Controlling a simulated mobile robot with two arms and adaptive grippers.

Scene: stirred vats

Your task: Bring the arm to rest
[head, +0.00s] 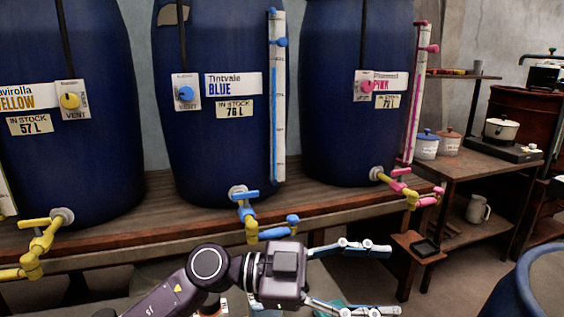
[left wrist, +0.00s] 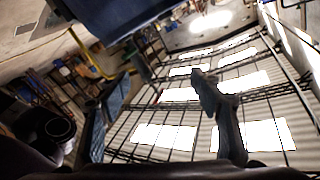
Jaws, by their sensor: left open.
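My left arm enters the head view from the bottom. Its left gripper (head: 392,279) points right, in front of the shelf of vats, with its two fingers spread wide apart and nothing between them. The upper finger lies below and to the right of the blue tap (head: 248,215); I cannot tell how far apart they are in depth. In the left wrist view the picture is steeply tilted, with bright windows (left wrist: 165,137) and a dark finger-like part in front of them. My right gripper is in neither view.
Blue vats labelled yellow (head: 75,150), blue (head: 215,130) and pink (head: 345,130) stand on a wooden shelf (head: 150,228), with taps jutting forward. A side table (head: 470,165) stands at right. An open blue vat's rim (head: 522,280) shows at lower right.

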